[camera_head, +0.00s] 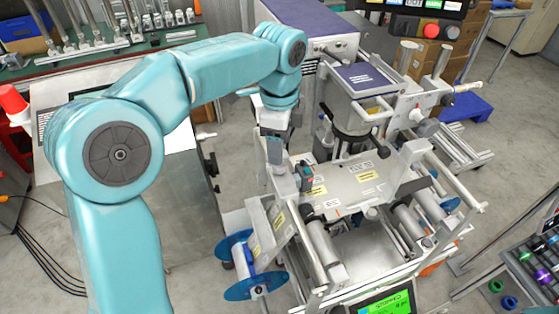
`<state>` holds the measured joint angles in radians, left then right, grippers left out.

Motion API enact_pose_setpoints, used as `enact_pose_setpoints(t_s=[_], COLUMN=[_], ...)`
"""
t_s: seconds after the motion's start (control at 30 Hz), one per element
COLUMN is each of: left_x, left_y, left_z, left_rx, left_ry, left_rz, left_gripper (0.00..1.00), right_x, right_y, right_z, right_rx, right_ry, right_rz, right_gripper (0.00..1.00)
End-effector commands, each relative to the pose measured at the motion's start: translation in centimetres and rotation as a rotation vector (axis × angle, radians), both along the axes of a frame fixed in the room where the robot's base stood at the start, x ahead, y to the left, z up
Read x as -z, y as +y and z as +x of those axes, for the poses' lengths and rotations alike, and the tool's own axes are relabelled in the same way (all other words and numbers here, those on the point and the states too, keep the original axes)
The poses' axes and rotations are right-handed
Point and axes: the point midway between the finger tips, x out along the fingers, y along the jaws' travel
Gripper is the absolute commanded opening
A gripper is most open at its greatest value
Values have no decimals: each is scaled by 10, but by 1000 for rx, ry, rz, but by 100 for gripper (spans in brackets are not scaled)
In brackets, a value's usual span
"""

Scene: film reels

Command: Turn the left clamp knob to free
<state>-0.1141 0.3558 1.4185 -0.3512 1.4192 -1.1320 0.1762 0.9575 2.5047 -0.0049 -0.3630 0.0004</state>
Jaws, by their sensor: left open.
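The machine (345,188) stands right of centre, with a light metal top plate carrying yellow labels. My left arm reaches in from the left, and its gripper (285,172) points down over the left edge of this plate. The gripper is open, and its fingers are small and partly merge with the machine parts behind them. My right gripper is out of view.
Blue reel discs (255,287) stick out at the machine's lower left. A green-lit screen (385,304) is at the bottom. A red button (432,31) is on a panel at the top right. A rack of coloured rolls (525,257) stands at the right.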

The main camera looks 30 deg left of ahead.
Motion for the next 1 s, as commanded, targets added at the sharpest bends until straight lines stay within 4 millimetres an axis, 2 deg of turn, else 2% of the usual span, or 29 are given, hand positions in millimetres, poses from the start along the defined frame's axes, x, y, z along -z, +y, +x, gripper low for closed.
enact_pose_setpoints(t_s=[0.1,0.3,0.63,0.67,0.8,0.83,1.0], left_x=[24,47,52,52,52,52,51], left_y=[0,0,0,0,0,0,0], left_z=[-1,0,0,0,0,0,0], left_rx=[1,1,1,1,1,1,-3], left_ry=[3,1,-1,-1,-1,-1,0], left_rz=[0,1,0,0,0,0,0], left_gripper=[57,57,57,54,8,0,1], right_x=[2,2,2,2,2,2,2], right_y=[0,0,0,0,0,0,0], right_z=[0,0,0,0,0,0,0], right_rx=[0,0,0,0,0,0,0], right_ry=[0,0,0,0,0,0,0], right_rz=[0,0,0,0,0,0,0], right_gripper=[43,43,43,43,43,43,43])
